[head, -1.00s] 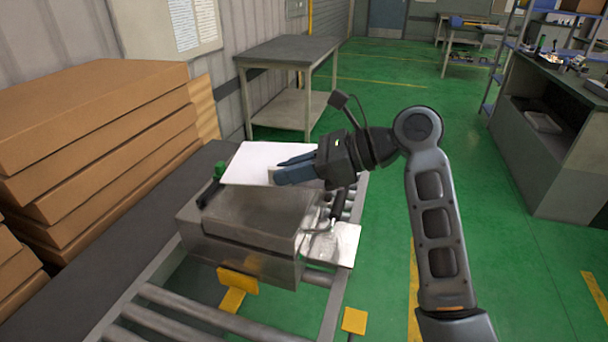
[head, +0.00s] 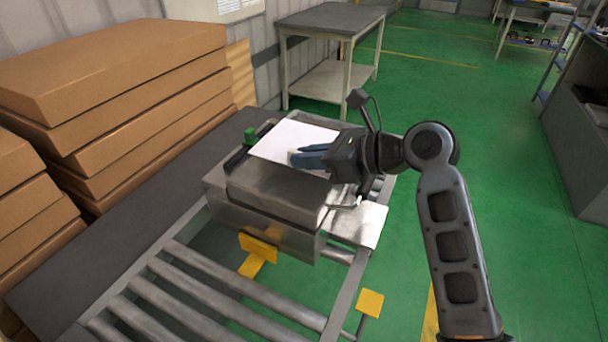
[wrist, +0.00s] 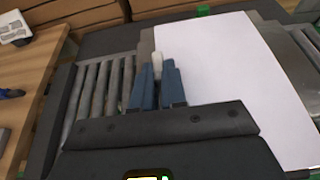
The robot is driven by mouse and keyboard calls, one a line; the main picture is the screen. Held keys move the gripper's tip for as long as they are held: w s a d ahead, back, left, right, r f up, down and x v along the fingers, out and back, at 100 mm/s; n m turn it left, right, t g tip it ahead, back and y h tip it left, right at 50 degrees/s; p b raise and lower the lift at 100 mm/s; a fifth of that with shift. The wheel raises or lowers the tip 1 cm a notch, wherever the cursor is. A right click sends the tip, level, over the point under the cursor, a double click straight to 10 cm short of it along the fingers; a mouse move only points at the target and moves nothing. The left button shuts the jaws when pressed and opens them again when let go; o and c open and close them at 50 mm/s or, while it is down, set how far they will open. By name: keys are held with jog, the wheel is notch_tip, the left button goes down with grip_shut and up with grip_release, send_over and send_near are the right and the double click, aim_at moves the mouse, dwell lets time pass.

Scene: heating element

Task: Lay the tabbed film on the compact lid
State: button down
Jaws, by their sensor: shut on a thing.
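The tabbed film is a white sheet (head: 285,138), roughly level over the far part of the metal box. The box's grey top (head: 275,190), which I take for the compact lid, shows bare at the near side. My gripper (head: 297,159) comes in from the right, its blue fingers shut on the film's small white tab (wrist: 157,62). In the wrist view the film (wrist: 245,90) spreads to the right of the fingers. I cannot tell whether the film touches the lid; its underside is hidden.
The box sits on a roller conveyor (head: 215,275). A green clamp-like part (head: 250,136) stands by the film's left corner. A shiny plate (head: 360,225) juts out at the box's right. Cardboard boxes (head: 120,80) are stacked at left. Green floor is open at right.

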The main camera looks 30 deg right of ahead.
aim_at(321, 175)
jog(key=shift+w+a+f, duration=0.2)
jog(key=shift+a+f, duration=0.15)
jog(key=shift+f, duration=1.9)
jog(key=shift+f, duration=0.1)
jog(key=c, duration=1.2)
grip_release()
jog(key=shift+s+d+r, duration=0.25)
jog(key=v, duration=1.1)
jog(key=shift+s, duration=0.15)
jog(key=shift+f, duration=0.1)
